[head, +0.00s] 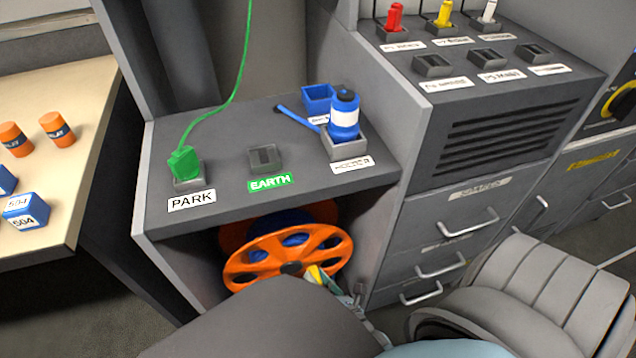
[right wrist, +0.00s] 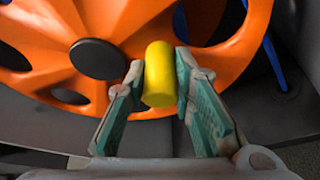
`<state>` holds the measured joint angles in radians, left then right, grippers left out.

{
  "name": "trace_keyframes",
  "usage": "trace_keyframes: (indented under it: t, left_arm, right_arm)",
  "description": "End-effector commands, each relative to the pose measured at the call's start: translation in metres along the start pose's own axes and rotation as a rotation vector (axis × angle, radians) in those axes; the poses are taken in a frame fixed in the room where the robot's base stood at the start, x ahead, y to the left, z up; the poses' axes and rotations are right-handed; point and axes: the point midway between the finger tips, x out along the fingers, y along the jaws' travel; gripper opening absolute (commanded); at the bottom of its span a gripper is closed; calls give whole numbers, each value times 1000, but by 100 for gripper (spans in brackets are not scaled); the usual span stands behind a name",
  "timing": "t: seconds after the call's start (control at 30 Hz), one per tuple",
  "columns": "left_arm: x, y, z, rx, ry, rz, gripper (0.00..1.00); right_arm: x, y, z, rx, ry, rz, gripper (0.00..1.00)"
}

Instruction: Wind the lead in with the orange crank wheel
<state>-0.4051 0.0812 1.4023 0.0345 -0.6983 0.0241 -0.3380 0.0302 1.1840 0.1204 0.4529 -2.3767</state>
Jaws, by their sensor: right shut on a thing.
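The orange crank wheel (head: 287,258) stands in the open bay under the grey counter. It fills the top of the right wrist view (right wrist: 120,35), with a dark hub. My right gripper (head: 325,280) reaches up to the wheel's lower right. In the right wrist view its two green-padded fingers (right wrist: 160,90) are shut on the wheel's yellow handle (right wrist: 160,75). Behind the wheel, blue lead (head: 292,238) shows on the drum. A green lead (head: 235,90) runs up from a green plug (head: 184,162) in the PARK socket (head: 188,184). My left gripper is not in view.
The EARTH socket (head: 265,158) is empty. A table (head: 85,110) with orange and blue pieces is at left.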

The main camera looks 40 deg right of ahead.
Motion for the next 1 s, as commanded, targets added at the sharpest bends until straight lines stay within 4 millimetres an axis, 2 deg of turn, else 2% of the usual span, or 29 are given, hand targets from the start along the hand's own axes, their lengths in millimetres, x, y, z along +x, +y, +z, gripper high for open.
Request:
trace_keyframes:
  t: [0.17, 0.3, 0.6, 1.0]
  left_arm:
    - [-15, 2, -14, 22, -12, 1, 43]
    - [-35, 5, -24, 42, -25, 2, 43]
    - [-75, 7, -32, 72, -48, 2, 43]
    - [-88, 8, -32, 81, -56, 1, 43]
  right_arm:
    - [4, -4, -11, 109, 2, 44, 0]
    - [7, -4, -18, 210, 2, 85, 0]
    - [11, -1, -28, 387, 3, 157, 0]
    - [12, 2, -32, 472, 3, 192, 0]
